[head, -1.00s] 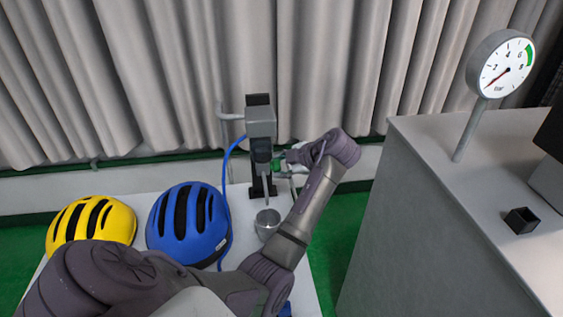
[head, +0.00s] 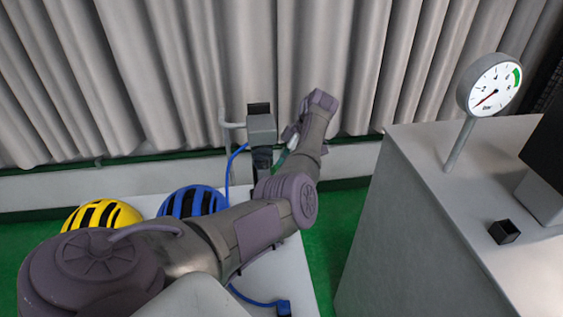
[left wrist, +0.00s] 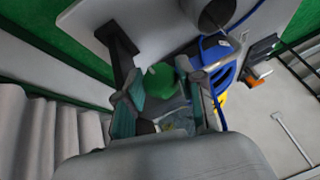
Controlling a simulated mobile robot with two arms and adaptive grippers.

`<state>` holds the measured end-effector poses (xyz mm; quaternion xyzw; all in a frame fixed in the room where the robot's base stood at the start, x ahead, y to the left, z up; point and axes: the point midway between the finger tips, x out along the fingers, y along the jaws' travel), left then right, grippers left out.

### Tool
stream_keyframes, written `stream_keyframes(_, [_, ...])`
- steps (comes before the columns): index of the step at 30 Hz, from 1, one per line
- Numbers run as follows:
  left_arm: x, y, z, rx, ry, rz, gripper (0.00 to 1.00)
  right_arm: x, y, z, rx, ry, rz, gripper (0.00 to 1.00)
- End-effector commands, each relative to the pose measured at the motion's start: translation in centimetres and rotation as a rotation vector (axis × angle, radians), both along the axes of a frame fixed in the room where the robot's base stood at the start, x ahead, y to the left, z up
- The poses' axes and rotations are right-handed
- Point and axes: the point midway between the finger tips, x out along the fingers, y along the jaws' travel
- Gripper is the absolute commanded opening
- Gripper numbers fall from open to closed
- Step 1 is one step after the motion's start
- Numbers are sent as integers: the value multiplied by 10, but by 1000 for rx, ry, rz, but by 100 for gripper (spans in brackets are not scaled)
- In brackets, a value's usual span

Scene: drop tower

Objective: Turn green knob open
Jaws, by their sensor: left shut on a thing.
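The green knob (left wrist: 160,80) shows in the left wrist view between the two fingers of my left gripper (left wrist: 164,96), which is shut on it. In the head view my left gripper (head: 285,150) is beside the grey-and-black post device (head: 261,130), mostly behind my forearm; the knob cannot be made out clearly there. The round pressure gauge (head: 494,86) stands at the right, its red needle pointing to the lower left, away from the green band. My right gripper is not in view.
A yellow helmet (head: 103,213) and a blue helmet (head: 192,201) lie on the white table (head: 298,275), partly behind my arm. A metal cup (left wrist: 217,12) shows in the left wrist view. A grey cabinet (head: 420,215) with a small black box (head: 504,231) stands right.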

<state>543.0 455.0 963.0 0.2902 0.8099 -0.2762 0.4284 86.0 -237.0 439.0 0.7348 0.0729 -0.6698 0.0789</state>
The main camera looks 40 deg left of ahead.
Motion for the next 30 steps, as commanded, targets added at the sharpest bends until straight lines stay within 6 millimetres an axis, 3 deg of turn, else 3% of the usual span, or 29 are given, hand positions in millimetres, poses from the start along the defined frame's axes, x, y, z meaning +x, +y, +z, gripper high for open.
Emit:
stream_keyframes(12, [-1, 1, -2, -103, 86, 0, 3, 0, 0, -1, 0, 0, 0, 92])
stream_keyframes(30, [-1, 1, -3, -122, 102, 2, 3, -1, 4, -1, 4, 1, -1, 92])
